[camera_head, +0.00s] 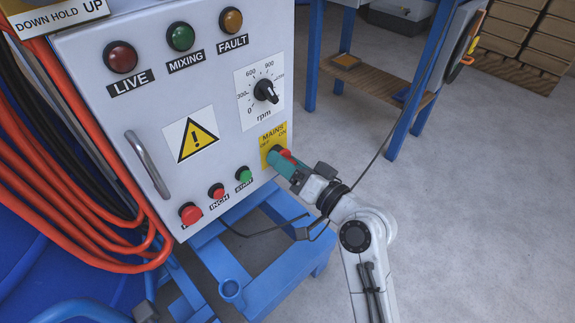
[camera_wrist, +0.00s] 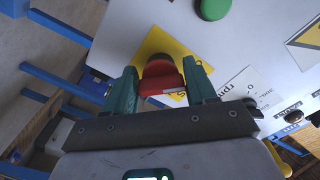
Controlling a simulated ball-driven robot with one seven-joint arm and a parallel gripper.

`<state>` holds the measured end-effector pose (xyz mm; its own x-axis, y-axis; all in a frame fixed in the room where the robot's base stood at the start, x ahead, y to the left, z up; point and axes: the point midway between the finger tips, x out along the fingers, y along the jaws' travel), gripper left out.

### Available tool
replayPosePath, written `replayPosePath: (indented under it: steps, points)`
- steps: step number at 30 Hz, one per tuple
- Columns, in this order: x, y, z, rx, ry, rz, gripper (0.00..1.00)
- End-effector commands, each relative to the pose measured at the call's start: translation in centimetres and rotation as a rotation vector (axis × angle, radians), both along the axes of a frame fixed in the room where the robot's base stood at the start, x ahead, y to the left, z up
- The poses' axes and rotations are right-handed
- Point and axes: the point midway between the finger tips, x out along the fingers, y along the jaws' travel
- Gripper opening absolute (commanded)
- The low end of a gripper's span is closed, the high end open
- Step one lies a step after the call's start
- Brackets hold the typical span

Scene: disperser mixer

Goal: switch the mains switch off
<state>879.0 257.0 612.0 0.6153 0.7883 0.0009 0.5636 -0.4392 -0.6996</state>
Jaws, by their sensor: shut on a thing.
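The mains switch is a red rotary handle (camera_head: 286,154) on a yellow plate (camera_head: 268,137) marked MAINS, at the lower right of the grey control panel. My gripper (camera_head: 275,163) reaches it from the lower right. In the wrist view, the red handle (camera_wrist: 162,78) sits between the two green fingers of my gripper (camera_wrist: 163,90), which are closed on it. The yellow plate shows behind the handle. The fingers hide part of the plate's markings, so I cannot tell the handle's exact setting.
A speed knob (camera_head: 266,91) is above the switch. A green start button (camera_head: 243,175), red inch button (camera_head: 216,191) and red mushroom button (camera_head: 190,213) are to its left. A door handle (camera_head: 147,164) and orange hoses (camera_head: 75,200) are further left. The floor at right is clear.

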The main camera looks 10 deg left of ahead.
Motion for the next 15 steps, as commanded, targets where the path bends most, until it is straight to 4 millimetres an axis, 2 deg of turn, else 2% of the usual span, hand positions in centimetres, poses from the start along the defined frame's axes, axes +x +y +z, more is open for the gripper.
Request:
replayPosePath:
  steps: [12, 13, 15]
  points:
    - [-0.07, 0.03, -0.30, -0.008, 0.000, 0.002, 0.25]
    - [-0.07, 0.03, -0.30, -0.008, 0.000, 0.002, 0.59]
    - [-0.05, 0.03, -0.26, -0.008, 0.000, 0.001, 0.65]
